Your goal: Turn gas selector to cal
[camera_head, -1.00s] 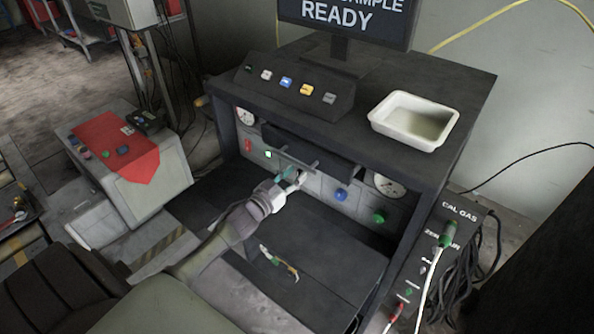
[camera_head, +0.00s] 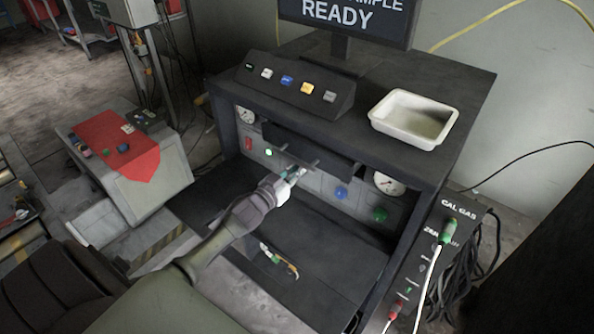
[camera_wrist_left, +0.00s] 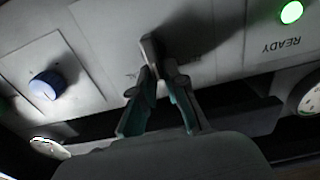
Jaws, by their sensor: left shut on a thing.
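The gas selector (camera_wrist_left: 150,48) is a small grey handle on the light front panel (camera_wrist_left: 110,30) in the left wrist view. My left gripper (camera_wrist_left: 157,72) is shut on it, with the fingertips on either side of the handle. In the head view my left gripper (camera_head: 294,172) reaches into the recess under the bench top, at the middle of the panel. There the fingers largely hide the selector. The markings around the selector are too dark and blurred to read. My right gripper is not in view.
A blue knob (camera_head: 341,194), a green knob (camera_head: 380,214) and a gauge (camera_head: 388,183) are to the right on the panel. A lit green light (camera_head: 268,152) is to the left. A dark bar (camera_head: 310,152) overhangs the panel. A white tray (camera_head: 413,118) stands on top.

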